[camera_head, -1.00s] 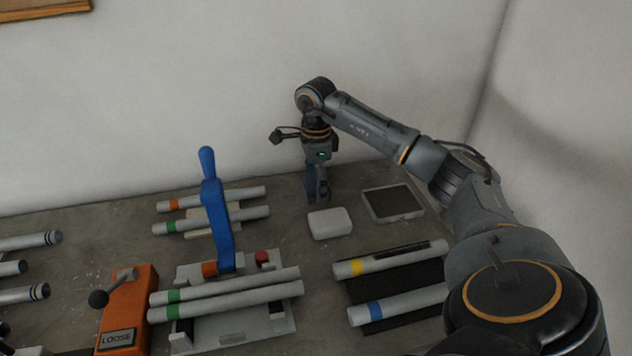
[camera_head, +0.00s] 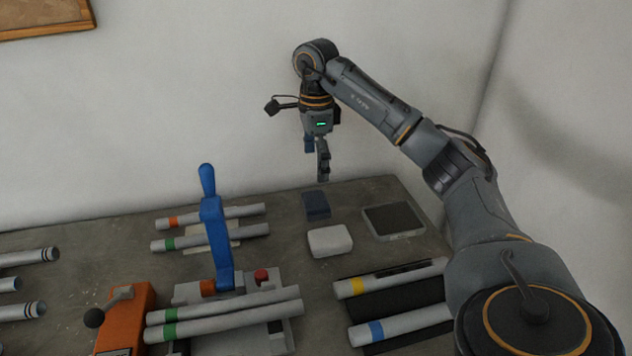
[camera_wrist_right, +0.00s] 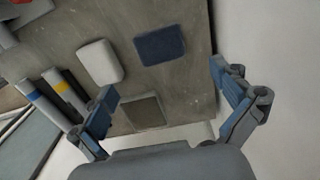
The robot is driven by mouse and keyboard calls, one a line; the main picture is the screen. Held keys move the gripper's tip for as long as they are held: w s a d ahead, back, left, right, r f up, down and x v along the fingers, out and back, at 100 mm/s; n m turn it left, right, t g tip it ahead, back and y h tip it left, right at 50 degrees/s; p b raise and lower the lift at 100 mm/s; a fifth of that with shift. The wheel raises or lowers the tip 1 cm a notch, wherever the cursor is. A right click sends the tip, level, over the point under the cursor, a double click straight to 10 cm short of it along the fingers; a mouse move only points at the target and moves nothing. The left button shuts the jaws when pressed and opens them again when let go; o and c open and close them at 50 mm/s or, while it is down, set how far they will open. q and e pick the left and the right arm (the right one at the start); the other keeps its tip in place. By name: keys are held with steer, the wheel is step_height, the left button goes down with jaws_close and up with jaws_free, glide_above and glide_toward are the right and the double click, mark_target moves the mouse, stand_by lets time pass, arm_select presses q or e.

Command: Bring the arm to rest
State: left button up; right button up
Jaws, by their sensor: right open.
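My right gripper (camera_head: 318,165) hangs in the air above the back of the table, pointing down. In the right wrist view my right gripper (camera_wrist_right: 168,95) shows its two blue-grey fingers wide apart with nothing between them. A dark blue block (camera_head: 316,205) lies on the table below the gripper, clear of it. The blue block also shows in the right wrist view (camera_wrist_right: 160,46), past the fingertips. My left gripper is not in either view.
A white block (camera_head: 330,241) and a dark-topped grey tray (camera_head: 394,220) lie near the blue block. A blue upright lever (camera_head: 217,235) stands over a jig with green-banded tubes (camera_head: 225,322). Yellow- and blue-banded tubes (camera_head: 405,323) lie at right. An orange box (camera_head: 125,325) stands at left.

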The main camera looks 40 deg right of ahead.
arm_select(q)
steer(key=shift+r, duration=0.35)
arm_select(e)
steer(key=shift+r, duration=0.85)
